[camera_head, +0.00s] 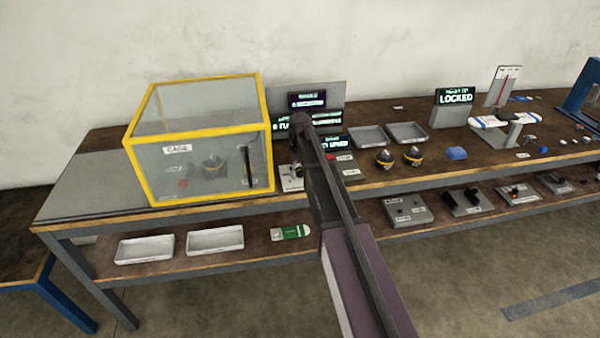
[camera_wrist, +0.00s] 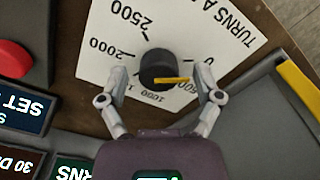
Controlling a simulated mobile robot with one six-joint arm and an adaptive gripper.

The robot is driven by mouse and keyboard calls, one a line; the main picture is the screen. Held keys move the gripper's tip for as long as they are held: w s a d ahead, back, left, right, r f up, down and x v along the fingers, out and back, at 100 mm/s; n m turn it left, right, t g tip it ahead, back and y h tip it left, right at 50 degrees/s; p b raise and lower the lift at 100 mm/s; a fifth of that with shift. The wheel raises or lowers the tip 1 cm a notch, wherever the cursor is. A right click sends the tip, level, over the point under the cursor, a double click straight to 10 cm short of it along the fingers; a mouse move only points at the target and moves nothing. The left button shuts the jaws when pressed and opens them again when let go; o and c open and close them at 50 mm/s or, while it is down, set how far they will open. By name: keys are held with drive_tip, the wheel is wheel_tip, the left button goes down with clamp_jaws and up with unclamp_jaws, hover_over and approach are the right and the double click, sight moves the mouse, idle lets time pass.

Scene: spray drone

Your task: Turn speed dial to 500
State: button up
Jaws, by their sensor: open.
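In the wrist view the speed dial is a round black knob (camera_wrist: 158,66) with a yellow pointer, on a white scale plate (camera_wrist: 187,22). The scale appears upside down, with 2500 and 2000 at the left, 1000 below, and 500 and 0 at the right. The yellow pointer points right, towards the 500 and 0 labels; its exact reading is unclear. My gripper (camera_wrist: 160,75) is open, with one finger on each side of the knob and visible gaps to it. In the head view my arm partly hides the dial plate (camera_head: 291,184).
A yellow-framed clear cage (camera_head: 199,195) stands left of the dial. A red button (camera_wrist: 14,58) and lit display panels (camera_wrist: 25,108) are close by in the wrist view. Grey trays (camera_head: 407,132) and a LOCKED display (camera_head: 456,97) stand to the right on the bench.

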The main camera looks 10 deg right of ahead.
drive_tip(key=c, duration=1.1)
drive_tip(key=shift+c, duration=0.2)
drive_tip(key=shift+m, duration=0.4)
drive_tip(key=m, duration=0.9)
drive_tip(key=shift+a, duration=0.15)
